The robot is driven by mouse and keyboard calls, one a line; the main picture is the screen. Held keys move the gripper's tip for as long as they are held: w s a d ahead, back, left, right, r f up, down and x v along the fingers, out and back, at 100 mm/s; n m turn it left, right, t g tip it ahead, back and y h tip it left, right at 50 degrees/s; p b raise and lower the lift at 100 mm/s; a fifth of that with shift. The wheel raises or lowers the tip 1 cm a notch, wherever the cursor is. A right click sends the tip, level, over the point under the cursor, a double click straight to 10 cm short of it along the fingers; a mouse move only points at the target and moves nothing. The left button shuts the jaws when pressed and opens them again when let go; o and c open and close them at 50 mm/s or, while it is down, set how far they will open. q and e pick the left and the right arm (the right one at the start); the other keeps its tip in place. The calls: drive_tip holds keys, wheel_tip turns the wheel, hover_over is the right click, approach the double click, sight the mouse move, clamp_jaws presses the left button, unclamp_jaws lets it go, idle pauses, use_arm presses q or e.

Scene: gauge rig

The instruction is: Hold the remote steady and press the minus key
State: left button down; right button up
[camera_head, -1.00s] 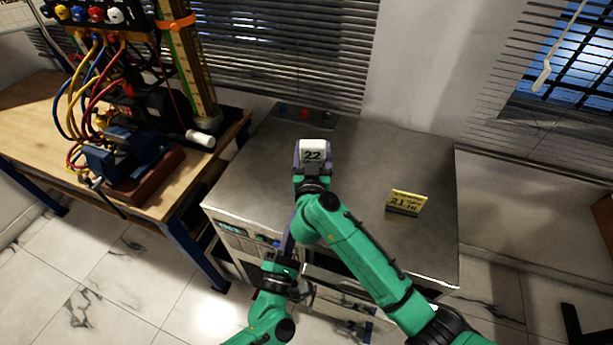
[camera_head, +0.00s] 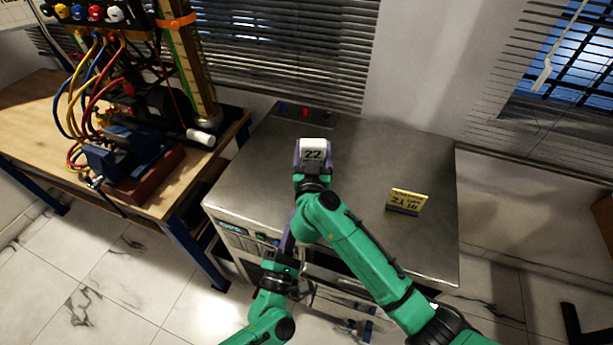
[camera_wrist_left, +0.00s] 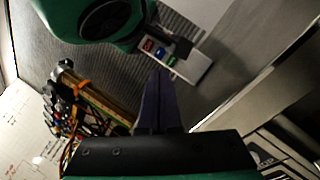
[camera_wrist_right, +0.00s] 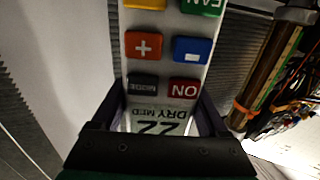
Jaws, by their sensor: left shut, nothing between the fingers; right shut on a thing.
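The white remote (camera_head: 313,143) is upright in my right gripper (camera_head: 312,163), its display reading 22. In the right wrist view the fingers of my right gripper (camera_wrist_right: 158,110) are shut around the remote (camera_wrist_right: 164,75) beside its display. That view shows the blue minus key (camera_wrist_right: 192,50), an orange plus key (camera_wrist_right: 143,45) and a red ON key (camera_wrist_right: 185,87). My left gripper (camera_head: 290,238) is shut and empty, below the remote.
A wooden bench (camera_head: 30,130) with cables, a blue vise (camera_head: 125,155) and a tall gauge column (camera_head: 190,60) is at the left.

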idle(0.5)
use_arm(q)
drive_tip(key=w+r+m+g+h, duration=0.1)
drive_tip(key=w+m+h, duration=0.1)
drive_tip(key=m, duration=0.3)
drive_tip(key=w+d+r+m+g+h, duration=0.1)
drive_tip(key=w+m+h, duration=0.1)
drive_tip(key=m+h, duration=0.2)
drive_tip(key=w+m+g+h, duration=0.1)
drive_tip(key=w+m+h, duration=0.1)
drive_tip(key=m, duration=0.5)
drive_tip(key=shift+w+d+r+h, duration=0.25)
drive_tip(key=shift+w+r+h, duration=0.15)
drive_tip(key=shift+h, duration=0.5)
idle(0.6)
drive_tip(key=shift+w, duration=0.4)
